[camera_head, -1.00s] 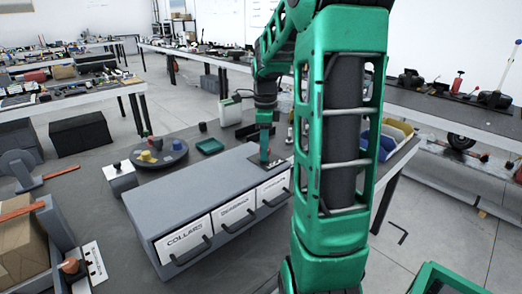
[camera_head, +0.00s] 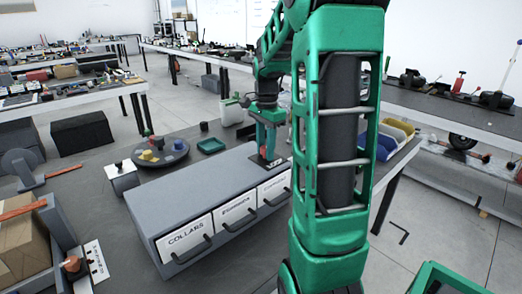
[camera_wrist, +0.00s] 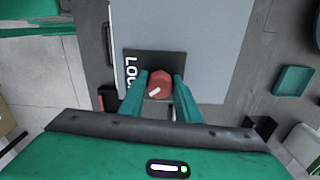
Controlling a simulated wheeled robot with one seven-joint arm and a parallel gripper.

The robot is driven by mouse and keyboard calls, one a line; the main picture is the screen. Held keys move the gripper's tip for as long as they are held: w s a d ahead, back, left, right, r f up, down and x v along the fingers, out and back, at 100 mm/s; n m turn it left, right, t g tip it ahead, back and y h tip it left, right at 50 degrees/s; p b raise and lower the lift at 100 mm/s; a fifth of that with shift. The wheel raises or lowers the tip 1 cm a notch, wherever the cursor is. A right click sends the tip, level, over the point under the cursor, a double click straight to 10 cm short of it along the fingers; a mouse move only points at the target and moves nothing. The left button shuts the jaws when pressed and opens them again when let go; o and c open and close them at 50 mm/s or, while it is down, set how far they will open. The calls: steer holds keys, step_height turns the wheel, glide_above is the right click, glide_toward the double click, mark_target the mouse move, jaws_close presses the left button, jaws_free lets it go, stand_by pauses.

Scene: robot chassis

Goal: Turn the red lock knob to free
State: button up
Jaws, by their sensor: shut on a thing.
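The red lock knob (camera_wrist: 161,79) sits on a dark plate (camera_wrist: 133,62) on top of the grey drawer cabinet (camera_head: 200,190). A white mark shows on the knob, on its side nearer my gripper's base in the wrist view. The plate's label is partly covered; only "LOC" can be read. My gripper (camera_head: 267,157) points down at the cabinet's far right end. In the wrist view its two green fingers stand on either side of the knob and are shut on it. The head view barely shows the knob between the fingers.
The cabinet front has labelled drawers with dark handles. A round dark tray (camera_head: 160,155) with coloured pieces and a green tray (camera_head: 211,146) stand behind it. A cardboard box (camera_head: 22,245) is at the left. Blue and yellow bins (camera_head: 388,142) are right of my arm.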

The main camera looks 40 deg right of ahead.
mark_target(265, 146)
steer(key=n, duration=0.5)
steer(key=shift+w+d+r+n, duration=0.15)
steer(key=shift+w+n, duration=0.05)
steer(key=shift+n, duration=2.3)
steer(key=o, duration=1)
steer(key=shift+o, duration=0.2)
step_height(265, 146, up, 10)
steer(key=shift+r, duration=0.25)
